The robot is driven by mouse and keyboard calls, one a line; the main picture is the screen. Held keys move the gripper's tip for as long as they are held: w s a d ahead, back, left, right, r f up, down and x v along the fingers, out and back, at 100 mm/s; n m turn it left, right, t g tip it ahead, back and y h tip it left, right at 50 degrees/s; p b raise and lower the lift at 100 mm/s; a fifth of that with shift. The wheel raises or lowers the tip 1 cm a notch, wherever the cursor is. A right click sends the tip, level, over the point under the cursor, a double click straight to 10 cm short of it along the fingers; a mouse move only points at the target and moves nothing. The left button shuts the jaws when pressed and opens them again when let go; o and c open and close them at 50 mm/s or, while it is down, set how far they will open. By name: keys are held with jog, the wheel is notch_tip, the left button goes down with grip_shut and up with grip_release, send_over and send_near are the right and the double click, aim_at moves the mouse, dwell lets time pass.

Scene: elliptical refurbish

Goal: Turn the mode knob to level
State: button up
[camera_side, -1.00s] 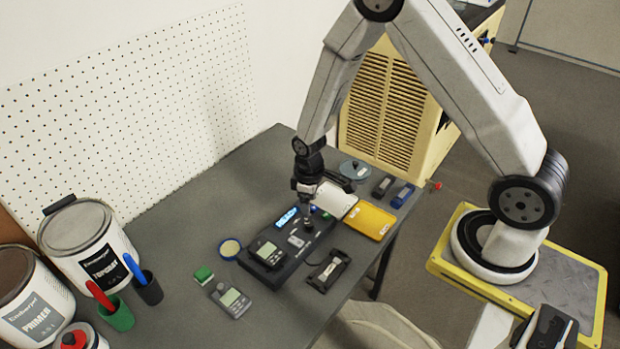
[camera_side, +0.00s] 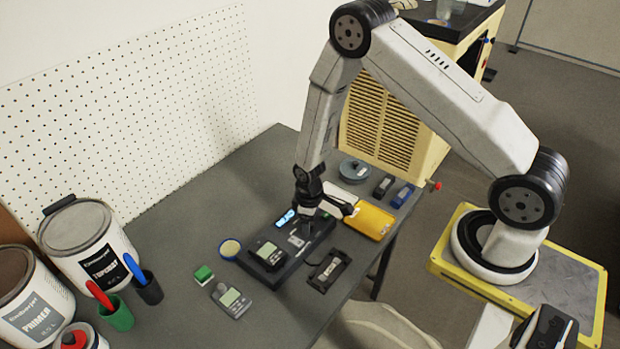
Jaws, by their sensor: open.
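A dark test station (camera_side: 284,272) lies on the grey bench, with a lit cyan display (camera_side: 286,219) at its back edge. A handheld meter (camera_side: 267,253) sits in the left part of the station. My gripper (camera_side: 307,212) points down at the right part of the station, close to its top face. The fingers are small and dark here, and whether they touch anything cannot be told. The mode knob cannot be made out; the gripper covers that part of the station. The display text is too small to read surely.
A second meter (camera_side: 231,299), a green block (camera_side: 203,274) and a round yellowish disc (camera_side: 230,248) lie left of the station. A black bracket (camera_side: 329,270) lies in front, a yellow tray (camera_side: 371,221) to the right. Paint cans (camera_side: 87,243) and pen cups (camera_side: 148,288) stand at left.

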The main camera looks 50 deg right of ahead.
grip_shut()
dwell(0.3)
jog(key=shift+m, duration=0.4)
jog(key=m, duration=0.4)
jog(key=shift+m, duration=2.1)
grip_release()
